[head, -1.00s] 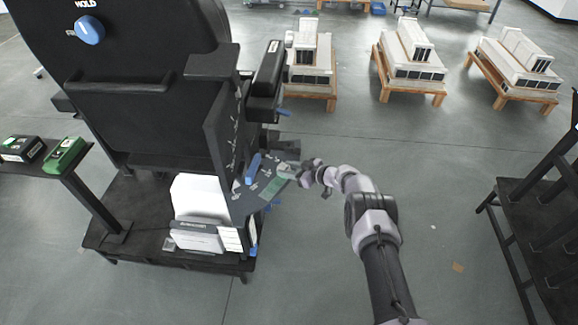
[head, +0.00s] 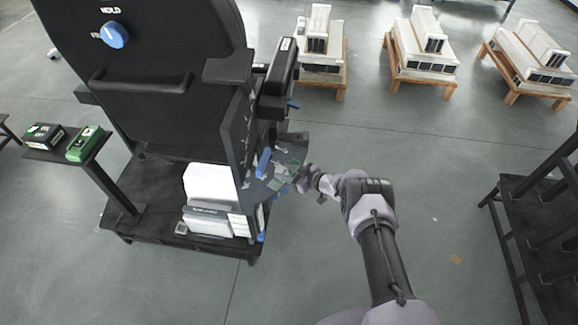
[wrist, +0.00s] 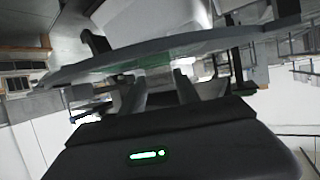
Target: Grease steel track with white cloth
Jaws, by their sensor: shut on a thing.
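My gripper (head: 299,179) is at the outer edge of a dark tilted shelf (head: 271,182) on the right side of a large black machine. In the wrist view my gripper (wrist: 162,88) has its two fingers a little apart, their tips at the edge of a grey plate (wrist: 95,68) with a green patch (wrist: 152,61). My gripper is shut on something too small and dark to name. I cannot make out a white cloth for certain. I cannot single out the steel track; small grey pieces and a blue handle (head: 263,161) show on the shelf and its upright panel.
The black machine (head: 150,105) stands at left, with white boxes (head: 211,186) on its base. A side stand holds a green box (head: 86,143) and a black box (head: 45,135). A black rack (head: 535,215) is at right. The floor between is clear.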

